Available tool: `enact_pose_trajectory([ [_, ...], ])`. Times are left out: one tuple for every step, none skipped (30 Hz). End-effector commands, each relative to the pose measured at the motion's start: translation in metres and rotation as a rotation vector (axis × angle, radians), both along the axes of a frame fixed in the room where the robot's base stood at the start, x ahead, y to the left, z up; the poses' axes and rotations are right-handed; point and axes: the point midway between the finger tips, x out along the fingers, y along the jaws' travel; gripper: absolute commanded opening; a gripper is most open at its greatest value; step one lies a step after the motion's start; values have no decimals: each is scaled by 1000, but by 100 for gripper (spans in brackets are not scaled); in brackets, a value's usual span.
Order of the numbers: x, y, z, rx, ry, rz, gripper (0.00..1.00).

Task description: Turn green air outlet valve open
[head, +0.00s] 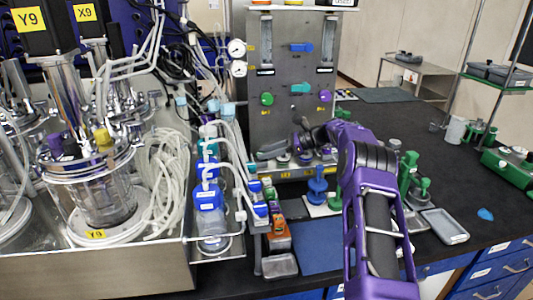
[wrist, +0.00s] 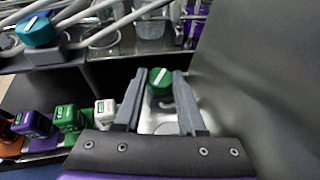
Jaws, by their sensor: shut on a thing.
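My gripper (wrist: 159,76) shows in the wrist view with its two grey fingers on either side of a round green valve knob (wrist: 160,82). The fingers are shut on the knob. A white line on the knob's face runs slantwise, from lower left to upper right. In the head view my purple arm reaches to the lower part of the grey panel, and its dark end hides the fingers and the held knob. Another green knob (head: 267,99) sits higher on the panel, left of a teal knob (head: 300,88) and a purple knob (head: 325,96).
A blue-teal knob (wrist: 38,30) and pale tubes lie at the wrist view's upper left. Purple (wrist: 33,123), green (wrist: 68,117) and white (wrist: 105,112) labelled blocks stand left of my gripper. Glass vessels (head: 95,185) crowd the left; a grey tray (head: 445,226) lies right of my arm.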

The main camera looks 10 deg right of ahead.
Motion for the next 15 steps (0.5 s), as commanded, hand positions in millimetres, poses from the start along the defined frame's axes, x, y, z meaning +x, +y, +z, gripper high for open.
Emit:
enact_pose_trajectory([
  [0,0,0,1,0,3,0],
  [0,0,0,1,-1,4,0],
  [0,0,0,1,0,5,0],
  [0,0,0,1,0,6,0],
  [0,0,1,1,0,6,0],
  [0,0,1,1,0,6,0],
  [0,0,1,1,0,6,0],
  [0,0,1,1,0,6,0],
  [0,0,1,1,0,5,0],
  [0,0,1,1,0,5,0],
  [0,0,1,1,0,5,0],
  [0,0,1,1,0,5,0],
  [0,0,1,1,0,5,0],
  [0,0,1,2,0,5,45],
  [0,0,1,2,0,5,52],
])
